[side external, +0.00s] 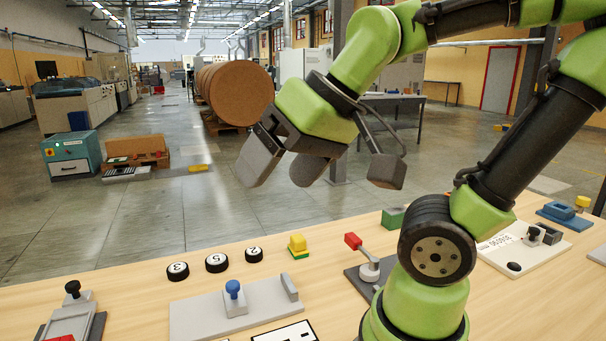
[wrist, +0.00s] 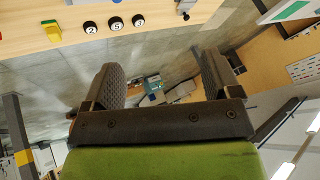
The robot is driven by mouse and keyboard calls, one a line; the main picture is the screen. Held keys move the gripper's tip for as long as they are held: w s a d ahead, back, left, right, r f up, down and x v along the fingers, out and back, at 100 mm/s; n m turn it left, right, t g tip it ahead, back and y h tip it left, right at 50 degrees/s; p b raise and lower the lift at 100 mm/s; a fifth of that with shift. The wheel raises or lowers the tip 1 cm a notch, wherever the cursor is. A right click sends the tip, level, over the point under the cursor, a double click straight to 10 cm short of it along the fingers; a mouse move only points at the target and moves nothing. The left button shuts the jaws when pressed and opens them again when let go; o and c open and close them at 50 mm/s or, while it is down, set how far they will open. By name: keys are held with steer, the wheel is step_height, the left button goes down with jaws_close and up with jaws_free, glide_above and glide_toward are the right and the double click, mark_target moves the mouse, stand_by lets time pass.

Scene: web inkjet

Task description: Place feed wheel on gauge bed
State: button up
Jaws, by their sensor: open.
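Several low black wheels with white number faces stand in a row on the wooden table; I cannot tell which is the feed wheel. They are wheel 3 (side external: 178,271), wheel 5 (side external: 217,262) and wheel 2 (side external: 254,254). In the wrist view, wheel 2 (wrist: 90,27) and wheel 5 (wrist: 116,23) show near the top. A grey plate (side external: 200,317) with a blue-knobbed block and an upright end stop, likely the gauge bed, lies in front of them. My gripper (side external: 277,176) is raised high, open and empty, apart from the wheels. Its two fingers (wrist: 159,68) stand wide apart in the wrist view.
A yellow-and-green block (side external: 298,246) stands right of the wheels. A red-handled lever device (side external: 366,262) is close beside my arm's base. A black-knobbed slide fixture (side external: 72,315) is at the left front. The table between wheel 3 and that fixture is clear.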

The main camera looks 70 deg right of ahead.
steer(key=shift+o, duration=0.5)
steer(key=shift+s+a+f+y, duration=0.15)
steer(key=shift+s+a, duration=0.1)
steer(key=shift+s, duration=0.5)
steer(key=shift+s+a+y, duration=0.15)
steer(key=shift+s+a, duration=0.1)
steer(key=shift+s, duration=0.5)
steer(key=shift+w, duration=0.1)
